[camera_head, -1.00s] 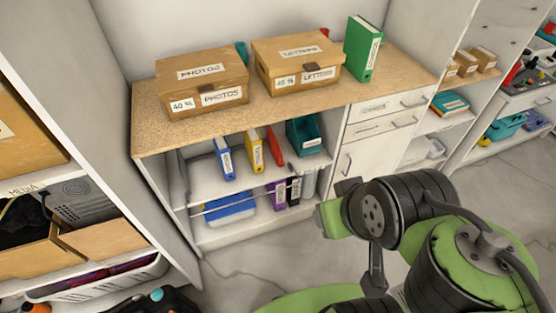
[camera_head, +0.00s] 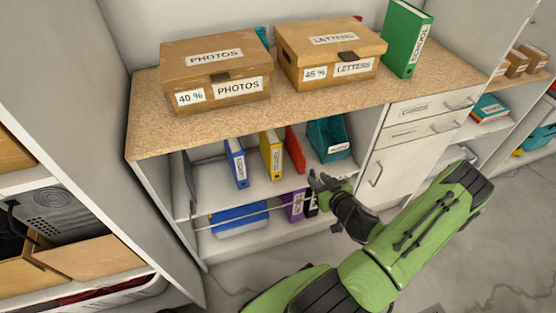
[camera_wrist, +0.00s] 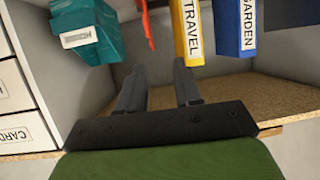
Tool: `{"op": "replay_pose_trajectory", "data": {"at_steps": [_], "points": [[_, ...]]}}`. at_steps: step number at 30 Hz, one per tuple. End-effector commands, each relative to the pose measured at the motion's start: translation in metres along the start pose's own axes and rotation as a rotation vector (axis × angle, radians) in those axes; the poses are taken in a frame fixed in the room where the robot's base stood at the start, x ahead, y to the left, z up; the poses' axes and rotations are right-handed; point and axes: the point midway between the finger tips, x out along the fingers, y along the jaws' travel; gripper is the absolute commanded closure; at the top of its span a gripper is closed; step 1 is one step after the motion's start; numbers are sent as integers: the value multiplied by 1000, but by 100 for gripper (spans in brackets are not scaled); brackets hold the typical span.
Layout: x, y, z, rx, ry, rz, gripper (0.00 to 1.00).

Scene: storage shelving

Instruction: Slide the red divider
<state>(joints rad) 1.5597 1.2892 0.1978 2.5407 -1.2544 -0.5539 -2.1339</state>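The red divider (camera_head: 294,150) stands on the upper inner shelf, between the yellow binder (camera_head: 272,155) and the teal file holder (camera_head: 328,138). In the wrist view the divider (camera_wrist: 146,22) is a thin red strip at the top, only partly in frame. My gripper (camera_head: 318,181) is in front of the shelf, below and to the right of the divider in the head view. In the wrist view my gripper (camera_wrist: 160,80) has its two fingers apart with nothing between them. The divider shows beyond the fingertips, apart from them.
A blue binder (camera_head: 236,160) stands left of the yellow one. The worktop (camera_head: 180,128) above carries two cardboard boxes (camera_head: 215,70) (camera_head: 330,52) and a green binder (camera_head: 408,40). Drawers (camera_head: 428,108) are to the right. Purple and black binders (camera_head: 294,205) stand below.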

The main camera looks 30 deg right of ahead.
Motion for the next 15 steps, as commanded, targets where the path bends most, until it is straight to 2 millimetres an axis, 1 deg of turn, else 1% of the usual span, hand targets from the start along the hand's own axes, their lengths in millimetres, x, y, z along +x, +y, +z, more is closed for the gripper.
{"op": "replay_pose_trajectory", "data": {"at_steps": [1, 3, 5, 7, 11, 15], "points": [[-2, 10, 13, 27, -4, 46, 66], [-3, 17, 19, 36, -7, 81, 66], [-1, 19, 20, 33, -8, 88, 66], [9, 19, 19, 27, -8, 85, 66], [38, 20, 19, 22, -7, 81, 66], [74, 23, 18, 21, -4, 81, 66]]}}
